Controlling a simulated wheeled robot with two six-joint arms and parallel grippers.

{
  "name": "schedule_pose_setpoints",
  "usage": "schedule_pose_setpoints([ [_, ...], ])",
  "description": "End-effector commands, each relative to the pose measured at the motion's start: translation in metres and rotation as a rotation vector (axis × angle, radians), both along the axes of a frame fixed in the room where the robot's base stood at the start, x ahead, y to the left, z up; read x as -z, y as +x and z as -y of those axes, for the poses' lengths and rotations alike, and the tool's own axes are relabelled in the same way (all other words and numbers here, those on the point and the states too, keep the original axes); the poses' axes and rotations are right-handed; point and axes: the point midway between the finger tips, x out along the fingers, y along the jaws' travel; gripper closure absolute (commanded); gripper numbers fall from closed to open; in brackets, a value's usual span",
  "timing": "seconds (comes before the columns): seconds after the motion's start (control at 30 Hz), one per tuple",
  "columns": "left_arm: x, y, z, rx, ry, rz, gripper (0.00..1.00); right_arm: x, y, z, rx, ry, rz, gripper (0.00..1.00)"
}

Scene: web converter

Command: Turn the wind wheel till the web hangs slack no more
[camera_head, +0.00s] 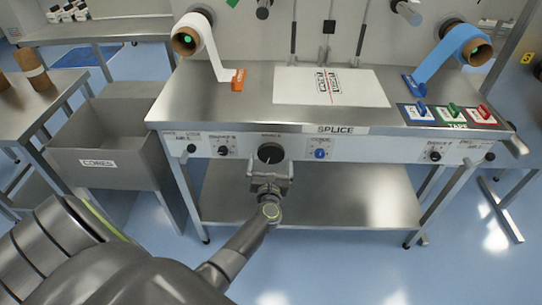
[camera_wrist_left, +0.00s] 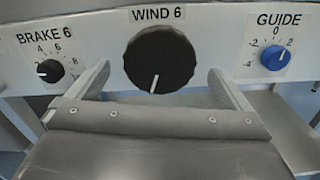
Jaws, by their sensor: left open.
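The wind wheel is a large black knob (camera_wrist_left: 160,58) under the label "WIND 6", its white mark pointing down and slightly left. In the head view the wheel (camera_head: 270,153) sits on the front panel of the splice table. My left gripper (camera_head: 270,170) is right in front of it. In the wrist view its open fingers (camera_wrist_left: 159,75) stand apart below and to either side of the knob, with nothing between them. A white web (camera_head: 212,50) runs from the left roll to an orange clamp (camera_head: 238,80). A blue web (camera_head: 440,50) runs from the right roll to a blue clamp (camera_head: 414,86). My right gripper is out of view.
A black "BRAKE 6" knob (camera_wrist_left: 50,70) lies left of the wheel and a blue "GUIDE" knob (camera_wrist_left: 275,58) right of it. A lower shelf (camera_head: 330,195) spans beneath the panel. A grey "CORES" bin (camera_head: 112,172) stands at the left.

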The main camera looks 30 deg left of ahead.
Motion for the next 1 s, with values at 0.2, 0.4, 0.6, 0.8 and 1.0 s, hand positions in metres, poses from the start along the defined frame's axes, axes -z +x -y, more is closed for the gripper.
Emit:
schedule_pose_setpoints([
  [0.2, 0.000, 0.021, -0.012, 0.001, 0.000, 0.001, 0.00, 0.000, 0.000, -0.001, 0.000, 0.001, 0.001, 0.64],
  [0.4, 0.000, 0.026, -0.016, 0.000, 0.000, 0.000, 0.00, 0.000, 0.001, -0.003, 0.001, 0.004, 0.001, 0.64],
  [0.6, 0.000, 0.026, -0.016, 0.000, -0.001, 0.001, 0.00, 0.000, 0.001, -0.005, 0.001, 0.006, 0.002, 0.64],
  [0.8, 0.000, 0.026, -0.016, 0.001, 0.000, 0.000, 0.26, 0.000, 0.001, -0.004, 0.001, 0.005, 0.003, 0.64],
  [1.0, 0.000, 0.026, -0.016, 0.001, 0.000, 0.000, 0.43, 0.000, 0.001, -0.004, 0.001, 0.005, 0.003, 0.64],
])
